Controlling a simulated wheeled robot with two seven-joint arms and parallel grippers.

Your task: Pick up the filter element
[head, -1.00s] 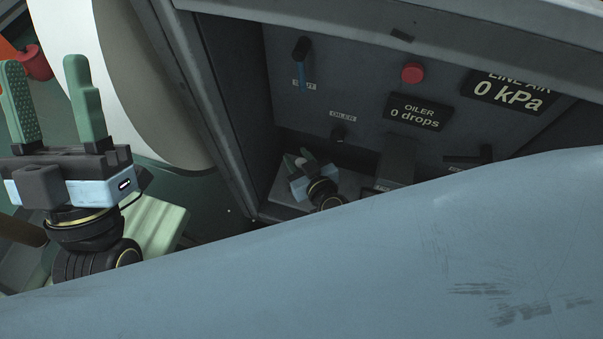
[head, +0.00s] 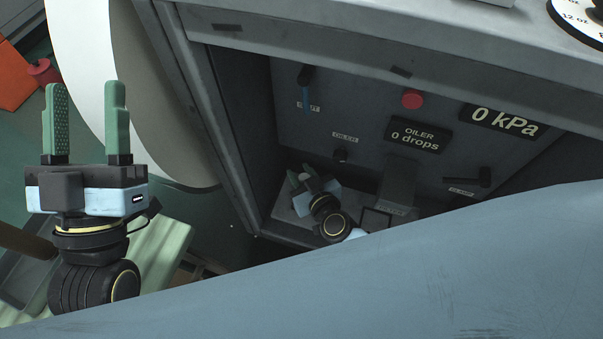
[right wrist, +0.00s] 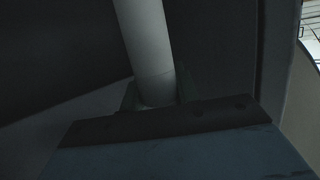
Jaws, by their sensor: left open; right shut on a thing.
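My right gripper (head: 304,178) is inside the dark recess of the machine, low at its left side, and looks small in the head view. In the right wrist view a pale, plain cylinder, which looks like the filter element (right wrist: 147,40), runs up from between the green fingers (right wrist: 157,95). The gripper is shut on its lower end. Its upper end runs out of the picture. In the head view the cylinder is barely visible between the fingers. My left gripper (head: 84,115) is open and empty, fingers pointing up, outside the recess on the left.
The recess panel holds a red button (head: 412,99), an oiler display reading 0 drops (head: 417,136), a 0 kPa display (head: 505,121) and several levers and knobs. The recess's left wall (head: 222,130) stands close to my right gripper. A large white round body (head: 130,100) is behind my left gripper.

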